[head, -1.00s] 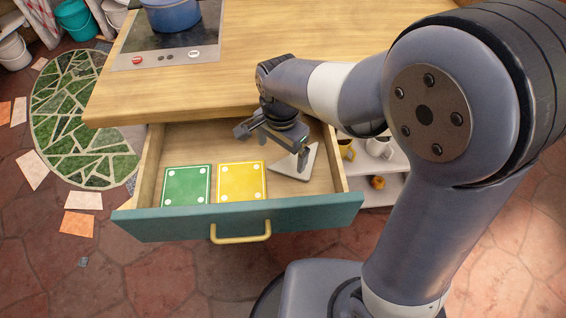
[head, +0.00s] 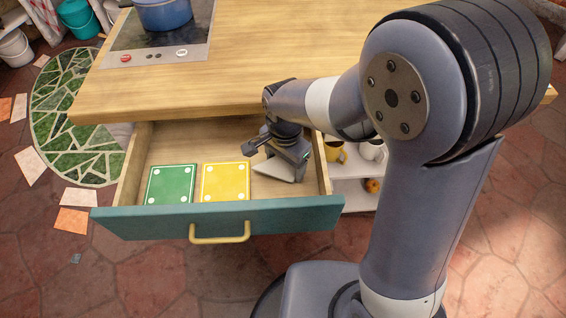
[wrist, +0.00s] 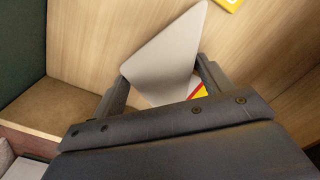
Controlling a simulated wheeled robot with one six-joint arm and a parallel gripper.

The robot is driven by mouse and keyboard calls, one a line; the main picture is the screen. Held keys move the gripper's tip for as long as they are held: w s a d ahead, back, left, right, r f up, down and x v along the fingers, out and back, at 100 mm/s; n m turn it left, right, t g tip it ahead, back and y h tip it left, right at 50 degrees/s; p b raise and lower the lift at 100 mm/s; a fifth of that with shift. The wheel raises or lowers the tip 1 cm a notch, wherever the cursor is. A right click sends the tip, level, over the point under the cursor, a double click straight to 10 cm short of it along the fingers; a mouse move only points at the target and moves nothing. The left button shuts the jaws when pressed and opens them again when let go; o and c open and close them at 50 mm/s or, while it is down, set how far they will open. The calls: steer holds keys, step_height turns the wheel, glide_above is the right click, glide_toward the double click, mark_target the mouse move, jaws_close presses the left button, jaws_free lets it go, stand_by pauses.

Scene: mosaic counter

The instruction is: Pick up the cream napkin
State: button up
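The cream napkin (head: 274,172) lies folded to a point in the right part of the open drawer (head: 135,223). It also shows in the wrist view (wrist: 170,55) as a pale, pointed sheet between my two fingers. My gripper (head: 279,156) is low in the drawer over the napkin. In the wrist view my gripper (wrist: 166,78) is open, with one finger at each side of the napkin. Part of the napkin is hidden by my gripper. I cannot tell whether the fingers touch it.
A green square (head: 171,185) and a yellow square (head: 226,182) lie flat left of the napkin. A red and yellow patch (wrist: 199,91) shows beside the right finger. The wooden counter (head: 230,60) overhangs the drawer's back. A blue pot (head: 164,15) stands on the hob.

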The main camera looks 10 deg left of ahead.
steer(key=c, duration=0.5)
steer(key=shift+c, duration=0.2)
step_height(320, 180, up, 18)
steer(key=f+p, duration=0.1)
steer(key=p, duration=0.2)
steer(key=m+g+p, duration=0.3)
steer(key=m+p, duration=0.1)
steer(key=m, duration=0.1)
glide_above(285, 179)
steer(key=f, duration=0.6)
steer(key=w+f, duration=0.1)
steer(key=f, duration=0.3)
steer(key=shift+d, duration=0.1)
steer(key=shift+f, duration=2.35)
